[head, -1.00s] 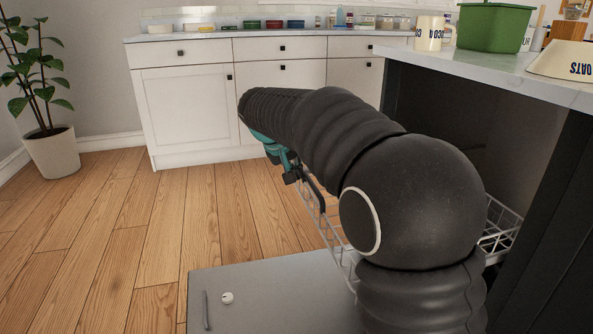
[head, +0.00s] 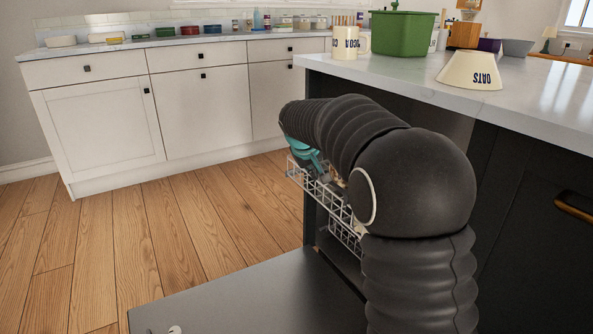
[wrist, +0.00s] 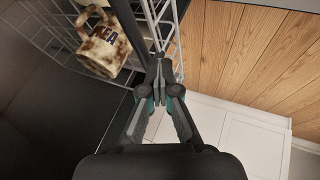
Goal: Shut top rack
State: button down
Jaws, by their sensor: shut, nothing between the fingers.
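The top rack (head: 296,172) is a white wire basket beside the dark counter unit in the head view, partly hidden behind my arm. It still juts a little out past the unit's edge. In the wrist view the rack's wire side (wrist: 165,22) runs across the top, with a stained mug (wrist: 102,48) lying inside. My gripper (wrist: 160,76) is shut and empty, its fingertips at the rack's wire edge; I cannot tell whether they touch. In the head view only its teal part shows, above the rack.
The lowered grey door (head: 240,300) lies open below the rack. The counter (head: 420,85) above holds a mug (head: 345,42), a green bin (head: 402,33) and a cream OATS bowl (head: 470,71). White cabinets (head: 100,125) stand behind. The wooden floor (head: 150,230) at left is clear.

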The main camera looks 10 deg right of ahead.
jog(key=w+d+p, duration=0.5)
jog(key=w+d, duration=0.1)
jog(key=d, duration=0.7)
jog(key=shift+w+d, duration=0.2)
jog(key=shift+d, duration=0.2)
